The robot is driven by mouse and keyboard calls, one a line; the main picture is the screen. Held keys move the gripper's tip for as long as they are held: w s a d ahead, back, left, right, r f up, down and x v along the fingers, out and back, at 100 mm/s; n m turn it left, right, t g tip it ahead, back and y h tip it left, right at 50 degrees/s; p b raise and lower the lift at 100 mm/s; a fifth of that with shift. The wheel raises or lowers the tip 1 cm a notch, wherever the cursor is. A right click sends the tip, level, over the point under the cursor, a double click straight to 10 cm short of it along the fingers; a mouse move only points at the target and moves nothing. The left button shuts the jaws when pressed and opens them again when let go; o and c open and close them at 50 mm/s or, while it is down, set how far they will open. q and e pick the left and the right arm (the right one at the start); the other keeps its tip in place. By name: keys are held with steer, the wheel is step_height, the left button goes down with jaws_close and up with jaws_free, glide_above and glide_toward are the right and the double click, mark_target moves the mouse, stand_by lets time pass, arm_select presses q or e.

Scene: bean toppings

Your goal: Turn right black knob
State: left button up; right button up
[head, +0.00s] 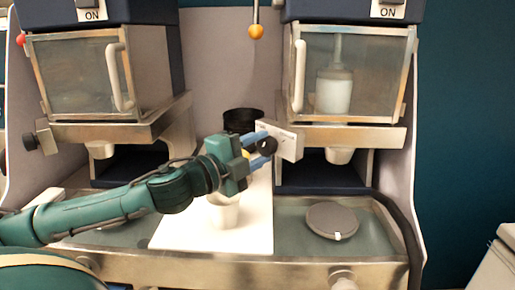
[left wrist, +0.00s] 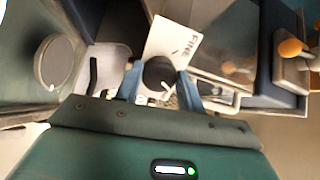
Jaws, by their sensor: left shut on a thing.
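The right black knob (head: 267,146) sits at the front left corner of the right machine (head: 352,134), beside a pale plate (head: 284,137). My left gripper (head: 262,154) reaches it from the left, its blue fingers around the knob. In the left wrist view the knob (left wrist: 160,74) lies between the two fingers (left wrist: 160,86), in front of a white plate marked "FINE" (left wrist: 174,40). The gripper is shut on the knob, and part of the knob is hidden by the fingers. My right gripper is not in view.
A second black knob (head: 30,141) is on the left machine (head: 105,131). A white cup (head: 224,212) stands on the white board (head: 190,236) below my left arm. A black container (head: 238,118) is behind the gripper. A round grey lid (head: 333,221) lies in the right tray.

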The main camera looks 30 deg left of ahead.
arm_select(q)
steer(key=shift+m, duration=1.7)
steer(key=o, duration=1)
steer(key=shift+c, duration=0.2)
steer(key=shift+s, duration=0.1)
